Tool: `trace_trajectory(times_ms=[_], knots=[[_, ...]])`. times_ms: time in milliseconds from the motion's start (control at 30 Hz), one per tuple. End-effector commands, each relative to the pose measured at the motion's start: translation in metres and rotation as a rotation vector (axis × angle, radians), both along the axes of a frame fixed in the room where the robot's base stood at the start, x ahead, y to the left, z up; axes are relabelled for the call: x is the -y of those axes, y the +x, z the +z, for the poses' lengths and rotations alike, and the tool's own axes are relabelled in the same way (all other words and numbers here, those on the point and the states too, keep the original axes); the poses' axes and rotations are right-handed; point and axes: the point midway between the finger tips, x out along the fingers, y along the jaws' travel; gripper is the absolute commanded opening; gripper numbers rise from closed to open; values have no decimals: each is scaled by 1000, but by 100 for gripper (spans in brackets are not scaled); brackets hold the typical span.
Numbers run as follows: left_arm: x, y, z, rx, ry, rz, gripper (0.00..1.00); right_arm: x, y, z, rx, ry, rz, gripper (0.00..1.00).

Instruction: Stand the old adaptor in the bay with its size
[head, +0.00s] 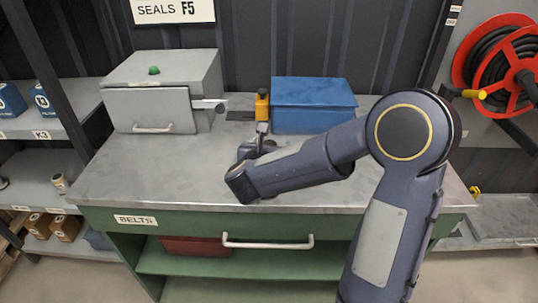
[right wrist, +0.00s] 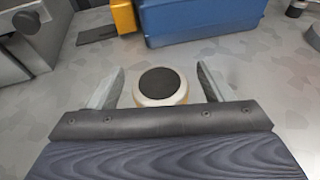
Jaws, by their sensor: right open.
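A short round cream piece with a dark top (right wrist: 160,86) stands on the grey worktop in the right wrist view. It may be the old adaptor, but I cannot read a size on it. My right gripper (right wrist: 158,84) is open, with one finger on each side of the piece; I cannot tell whether they touch it. In the head view my right gripper (head: 258,146) is low over the middle of the worktop, and my own arm hides the piece. No bay is clearly identifiable. My left gripper is not in view.
A grey box with a green knob (head: 154,70) stands at the worktop's left. A yellow object (head: 262,105) and a blue box (head: 312,104) stand at the back. The worktop (head: 150,180) is clear at front left. A red hose reel (head: 495,65) is at right.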

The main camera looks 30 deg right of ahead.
Motion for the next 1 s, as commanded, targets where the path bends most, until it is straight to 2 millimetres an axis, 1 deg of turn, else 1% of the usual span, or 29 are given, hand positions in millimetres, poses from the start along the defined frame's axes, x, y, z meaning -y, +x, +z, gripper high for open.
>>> trace_trajectory(times_ms=[100, 367, 467, 800, 833, 867, 1000], knots=[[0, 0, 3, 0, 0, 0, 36, 9, 9, -4, -1, -3, -1, 74], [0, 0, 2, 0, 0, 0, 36, 11, 12, -5, 1, -2, 3, 74], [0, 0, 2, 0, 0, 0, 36, 11, 12, -5, 1, -2, 3, 63], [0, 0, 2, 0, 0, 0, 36, 11, 12, -5, 0, -3, 2, 19], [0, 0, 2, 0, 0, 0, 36, 11, 12, -4, 2, -4, 2, 16], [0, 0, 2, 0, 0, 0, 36, 11, 12, -4, 2, -4, 2, 11], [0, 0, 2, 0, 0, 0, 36, 11, 12, -4, 2, -4, 2, 11]])
